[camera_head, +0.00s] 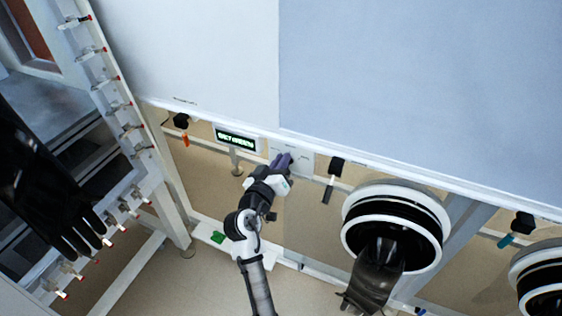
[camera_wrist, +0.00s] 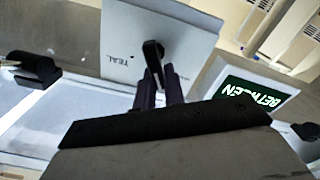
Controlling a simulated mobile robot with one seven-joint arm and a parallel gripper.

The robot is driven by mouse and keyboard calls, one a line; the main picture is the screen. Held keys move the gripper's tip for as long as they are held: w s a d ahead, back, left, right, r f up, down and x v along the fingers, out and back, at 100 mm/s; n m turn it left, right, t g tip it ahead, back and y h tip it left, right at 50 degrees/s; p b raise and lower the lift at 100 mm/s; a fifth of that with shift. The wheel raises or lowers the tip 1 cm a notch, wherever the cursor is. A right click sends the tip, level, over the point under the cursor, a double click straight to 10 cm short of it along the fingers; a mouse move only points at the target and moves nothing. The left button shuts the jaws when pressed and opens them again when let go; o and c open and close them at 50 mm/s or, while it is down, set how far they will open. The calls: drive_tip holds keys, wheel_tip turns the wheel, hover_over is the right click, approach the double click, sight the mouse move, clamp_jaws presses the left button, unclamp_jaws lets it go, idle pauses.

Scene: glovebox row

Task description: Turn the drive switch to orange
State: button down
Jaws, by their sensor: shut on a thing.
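The drive switch is a black knob (camera_wrist: 152,48) on a pale plate (camera_wrist: 120,45), which also shows in the head view (camera_head: 305,161). My gripper (camera_head: 284,160) is at this plate, its purple fingers (camera_wrist: 158,90) shut on the knob. The word TEAL is legible on the plate to the left of the knob in the wrist view. Other labels are too small or hidden by the fingers and knob. A display (camera_head: 236,139) beside the plate has lit green text; in the wrist view the display (camera_wrist: 255,98) reads BETWEEN.
A black-topped handle with an orange end (camera_head: 184,138) hangs left of the display. A black and grey handle (camera_head: 334,172) hangs right of the plate. A round glove port (camera_head: 355,235) with a dark glove stands lower right. A rack with valves (camera_head: 118,103) is at left.

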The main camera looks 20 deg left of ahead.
drive_tip(key=c, duration=1.5)
unclamp_jaws()
drive_tip(key=shift+s, duration=0.1)
drive_tip(key=shift+s+a+b, duration=0.15)
drive_tip(key=shift+s+b, duration=0.8)
drive_tip(key=shift+s, duration=2.5)
drive_tip(key=shift+s+a+b, duration=0.1)
drive_tip(key=shift+s+b, duration=0.8)
drive_tip(key=shift+s, duration=2.5)
